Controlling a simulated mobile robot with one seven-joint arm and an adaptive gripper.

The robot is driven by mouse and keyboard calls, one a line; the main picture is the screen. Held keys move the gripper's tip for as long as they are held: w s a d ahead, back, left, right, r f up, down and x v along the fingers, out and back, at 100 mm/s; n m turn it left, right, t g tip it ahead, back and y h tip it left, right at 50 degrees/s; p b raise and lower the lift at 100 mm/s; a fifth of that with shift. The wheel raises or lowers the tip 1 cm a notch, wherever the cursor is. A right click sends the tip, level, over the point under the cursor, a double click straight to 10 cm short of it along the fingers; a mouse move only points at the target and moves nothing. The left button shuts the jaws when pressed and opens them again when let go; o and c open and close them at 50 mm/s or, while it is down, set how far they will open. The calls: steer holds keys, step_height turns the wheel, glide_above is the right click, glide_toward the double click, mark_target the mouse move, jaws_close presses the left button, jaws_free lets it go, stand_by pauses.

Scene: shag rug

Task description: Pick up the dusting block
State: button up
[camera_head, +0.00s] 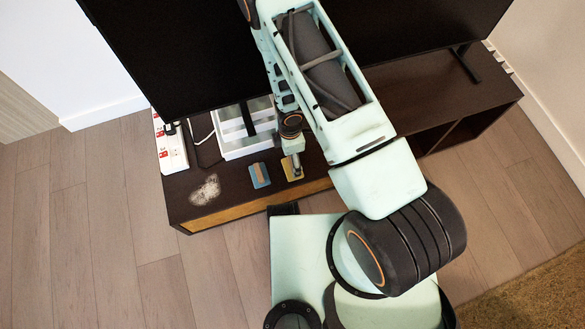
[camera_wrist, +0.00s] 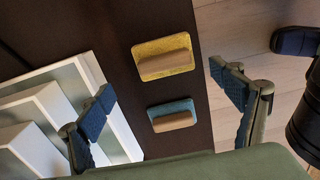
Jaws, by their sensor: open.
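Two dusting blocks, each a pad with a wooden grip on top, lie on the dark cabinet top. One pad is yellow (camera_wrist: 163,57); the other is blue (camera_wrist: 173,115). In the head view, the blue block (camera_head: 259,174) is left of the yellow block (camera_head: 294,171), which is partly hidden by my gripper. I cannot tell which one the task means. My gripper (camera_wrist: 160,82) is open and empty above the cabinet, its fingers spread to either side of the blocks in the wrist view. It touches neither block visibly.
A low dark cabinet (camera_head: 430,105) carries a large black screen (camera_head: 180,45). A white tray-like box (camera_head: 235,150) stands just behind the blocks. A power strip (camera_head: 171,147) lies at the left end, and a greyish-white patch (camera_head: 205,190) near the front left corner.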

mark_target(290, 165)
steer(key=f+b, duration=0.1)
steer(key=f, duration=0.1)
steer(key=s+f+b, duration=0.1)
steer(key=f+b, duration=0.1)
steer(key=shift+w+f, duration=0.1)
steer(key=shift+f, duration=0.4)
steer(key=shift+c, duration=0.6)
steer(key=c, duration=1.4)
